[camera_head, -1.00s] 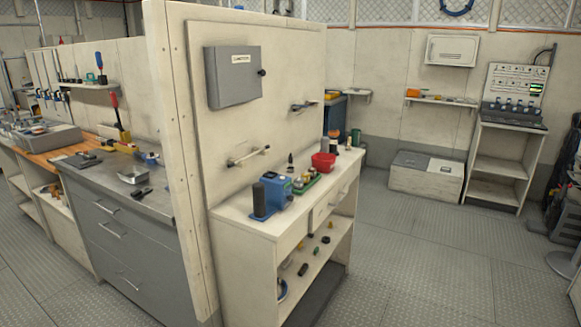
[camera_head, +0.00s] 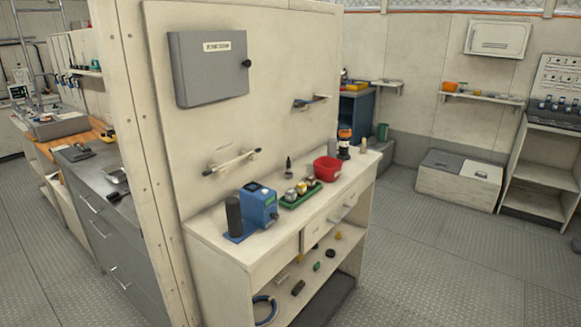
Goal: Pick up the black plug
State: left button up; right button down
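I cannot tell for certain which thing is the black plug. Small dark pieces lie on the open lower shelf of the white cabinet, among them a dark round piece (camera_head: 331,253) and a dark brown block (camera_head: 298,287). On the cabinet top (camera_head: 212,238), a small black pointed item (camera_head: 288,168) stands upright near the wall. A black cylinder (camera_head: 234,215) stands at the left end, beside a blue device (camera_head: 259,204). Neither of my grippers is in view.
A green tray (camera_head: 301,196) with small parts and a red bowl (camera_head: 327,169) stand on the cabinet top. A grey wall box (camera_head: 208,68) hangs above. A partition edge (camera_head: 135,160) rises at the left. The floor (camera_head: 420,260) to the right is clear.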

aim_at(288, 176)
jog(key=i+l+u, duration=0.1)
jog(key=i+l, duration=0.3)
jog(key=l, duration=0.25)
jog(key=i+l+u, duration=0.25)
jog(key=l, duration=0.4)
jog(key=i+l, duration=0.3)
jog(key=i+l+u, duration=0.15)
jog(key=l, duration=0.25)
